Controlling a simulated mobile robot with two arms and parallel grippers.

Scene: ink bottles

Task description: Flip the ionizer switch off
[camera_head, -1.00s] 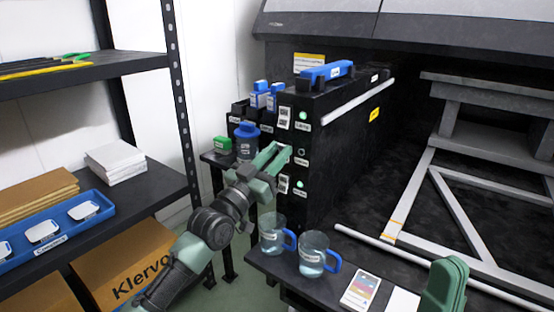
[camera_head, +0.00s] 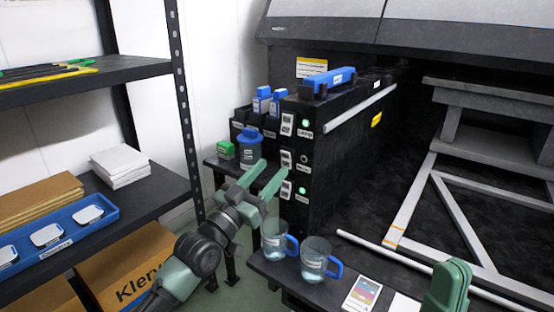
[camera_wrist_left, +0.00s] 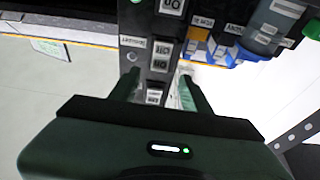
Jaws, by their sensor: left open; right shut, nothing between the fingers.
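The black machine's front panel (camera_head: 312,172) carries three rocker switches in a column, with small labels I cannot read reliably. The top switch (camera_head: 288,124) has a lit green lamp (camera_head: 305,124). The middle switch (camera_head: 287,160) has a dark lamp (camera_head: 304,158). The bottom switch (camera_head: 286,190) has a lit green lamp (camera_head: 302,190). My left gripper (camera_head: 271,172) is open, empty and just in front of the panel, near the middle and lower switches. In the left wrist view, a switch (camera_wrist_left: 162,52) shows just beyond the fingertips. My right gripper (camera_head: 454,270) is shut and empty at lower right.
Two glass mugs with blue handles (camera_head: 315,260) stand on the dark ledge below the panel. A blue-capped bottle (camera_head: 250,150) and a green box (camera_head: 225,150) stand left of the panel. A shelf rack (camera_head: 150,195) fills the left side.

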